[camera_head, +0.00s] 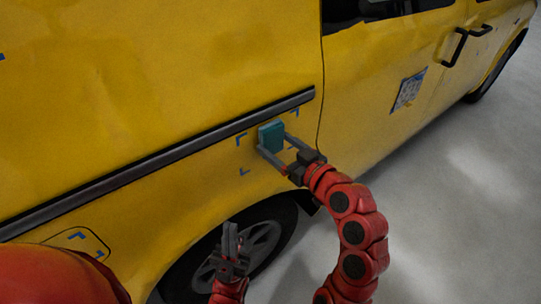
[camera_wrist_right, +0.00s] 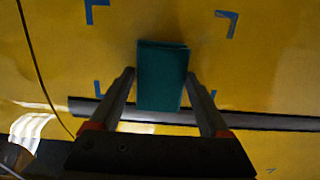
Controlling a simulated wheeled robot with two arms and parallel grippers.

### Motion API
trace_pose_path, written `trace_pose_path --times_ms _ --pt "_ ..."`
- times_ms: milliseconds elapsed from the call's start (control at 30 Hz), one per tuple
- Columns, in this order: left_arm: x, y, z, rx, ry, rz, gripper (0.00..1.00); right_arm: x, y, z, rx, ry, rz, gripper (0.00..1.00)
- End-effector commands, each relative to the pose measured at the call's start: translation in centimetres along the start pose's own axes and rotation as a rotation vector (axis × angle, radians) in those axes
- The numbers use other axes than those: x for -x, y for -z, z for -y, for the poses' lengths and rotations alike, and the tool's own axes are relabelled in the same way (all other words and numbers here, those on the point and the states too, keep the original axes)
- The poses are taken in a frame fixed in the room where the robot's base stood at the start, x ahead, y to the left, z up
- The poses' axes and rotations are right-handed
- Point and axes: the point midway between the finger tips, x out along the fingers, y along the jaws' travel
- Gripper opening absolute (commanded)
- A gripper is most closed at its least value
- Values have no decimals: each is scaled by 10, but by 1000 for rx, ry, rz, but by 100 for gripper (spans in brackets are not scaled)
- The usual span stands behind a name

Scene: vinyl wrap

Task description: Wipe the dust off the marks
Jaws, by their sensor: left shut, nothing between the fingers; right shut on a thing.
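A teal block-shaped wiper (camera_head: 271,136) is held by my right gripper (camera_head: 275,144) at the yellow van's side. It also shows upright between the two fingers in the right wrist view (camera_wrist_right: 162,75). Blue corner marks surround it: one (camera_head: 241,139) at upper left, one (camera_head: 295,115) at upper right and one (camera_head: 244,171) at lower left. The right wrist view shows the upper marks (camera_wrist_right: 228,23) clear of the wiper. Whether the wiper touches the panel I cannot tell. My left gripper (camera_head: 230,230) is shut and empty, in front of the wheel.
The yellow van (camera_head: 190,60) fills the left and middle, with dark smudges and a black trim strip (camera_head: 150,165). More blue marks (camera_head: 78,236) sit at lower left. A blue-and-white sticker (camera_head: 409,90) is on the door. Grey floor (camera_head: 465,185) is clear at right.

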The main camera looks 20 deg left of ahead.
Motion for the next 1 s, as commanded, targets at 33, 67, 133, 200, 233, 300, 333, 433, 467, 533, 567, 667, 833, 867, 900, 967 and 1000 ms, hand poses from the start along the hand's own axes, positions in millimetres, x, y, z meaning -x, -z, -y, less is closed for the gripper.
trace_pose_path --times_ms 33,67,133,200,233,300,333,433,467,533,567,667,833,867,900,967,1000 --pt "4 0 0 0 0 0 0 0 -2 -3 0 -3 0 36" --pt "4 -1 0 0 0 0 0 0 -2 -4 0 -3 1 36" --pt "4 -1 0 0 0 0 0 0 -1 -5 0 -2 1 36" --pt "8 -1 0 0 0 0 0 0 -2 -8 0 -2 2 36" --pt "10 -2 0 0 0 0 0 0 -3 -10 0 -2 2 36" --pt "17 -3 -1 0 0 0 0 -1 -4 -17 1 -2 1 36" --pt "20 -3 -1 0 0 0 0 0 -4 -20 2 -2 1 36" --pt "28 -5 -1 0 0 0 0 0 -4 -30 2 -3 1 36" --pt "30 -5 -1 0 0 0 0 -1 -4 -33 2 -3 1 36" --pt "33 -6 -2 0 0 0 0 0 -3 -39 1 -4 1 36" --pt "34 -6 -2 0 0 0 0 0 -2 -41 2 -4 1 36" --pt "35 -6 -2 0 0 0 0 0 0 -44 2 -2 0 36" --pt "34 -6 -2 0 0 0 0 0 1 -44 1 -1 1 36" --pt "34 -6 -2 0 0 0 0 0 1 -44 1 -1 1 36" --pt "34 -6 -2 0 0 0 0 0 1 -44 1 -1 1 36" --pt "34 -6 -2 0 0 0 0 0 0 -44 1 -1 1 36" --pt "35 -6 -2 0 0 0 0 1 0 -44 1 -1 0 36"
